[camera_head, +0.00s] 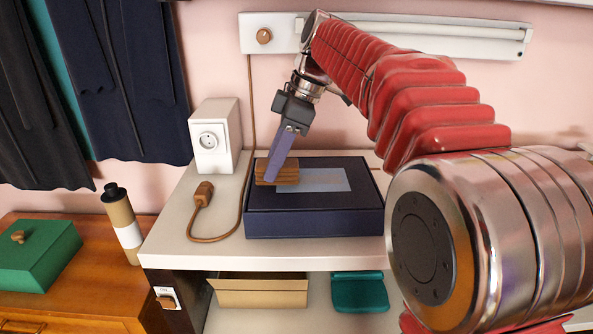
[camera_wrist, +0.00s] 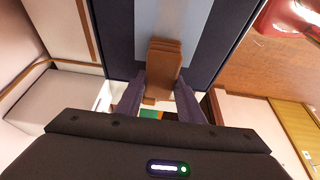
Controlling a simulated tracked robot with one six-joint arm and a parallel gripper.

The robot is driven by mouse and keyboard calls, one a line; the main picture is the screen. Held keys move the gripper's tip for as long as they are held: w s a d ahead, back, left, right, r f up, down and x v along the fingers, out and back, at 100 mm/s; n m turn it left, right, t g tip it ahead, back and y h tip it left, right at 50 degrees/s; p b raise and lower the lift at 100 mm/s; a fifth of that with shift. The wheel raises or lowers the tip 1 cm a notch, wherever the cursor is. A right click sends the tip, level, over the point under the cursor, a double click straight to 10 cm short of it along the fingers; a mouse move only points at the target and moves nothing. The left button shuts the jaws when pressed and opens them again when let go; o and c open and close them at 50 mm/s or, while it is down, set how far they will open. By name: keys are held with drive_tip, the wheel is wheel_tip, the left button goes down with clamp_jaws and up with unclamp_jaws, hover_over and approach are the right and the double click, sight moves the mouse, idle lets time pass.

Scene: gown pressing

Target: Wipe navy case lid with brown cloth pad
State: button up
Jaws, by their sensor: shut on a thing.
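The navy case (camera_head: 314,222) lies flat on the white shelf, with a lighter blue-grey panel (camera_head: 325,180) on its lid. The lid also shows in the wrist view (camera_wrist: 114,40). My gripper (camera_head: 273,178) points down at the left part of the lid and is shut on the brown cloth pad (camera_head: 287,173). In the wrist view the pad (camera_wrist: 163,62) sits between the two purple fingers and overlaps the blue-grey panel (camera_wrist: 187,20). The pad appears to be at the lid surface; its underside is hidden, so contact cannot be seen for sure.
A white socket box (camera_head: 215,140) stands left of the case. A brown plug and cord (camera_head: 203,192) lie on the white shelf (camera_head: 180,225) near its left end. A bottle (camera_head: 122,225) and green box (camera_head: 38,252) stand on the wooden cabinet. Dark gowns hang above.

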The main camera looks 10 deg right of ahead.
sight(296, 162)
drive_tip(key=shift+d, duration=0.1)
idle(0.3)
drive_tip(key=shift+s+d, duration=0.2)
drive_tip(key=shift+d, duration=0.85)
drive_tip(key=shift+s+d, duration=0.2)
drive_tip(key=shift+d, duration=0.85)
drive_tip(key=shift+s+d, duration=0.2)
drive_tip(key=shift+d, duration=0.9)
drive_tip(key=shift+s+d, duration=0.15)
drive_tip(key=shift+d, duration=0.95)
drive_tip(key=shift+s+d, duration=0.2)
drive_tip(key=shift+d, duration=0.95)
drive_tip(key=shift+s+d, duration=0.2)
drive_tip(key=shift+d, duration=0.9)
drive_tip(key=shift+d, duration=0.6)
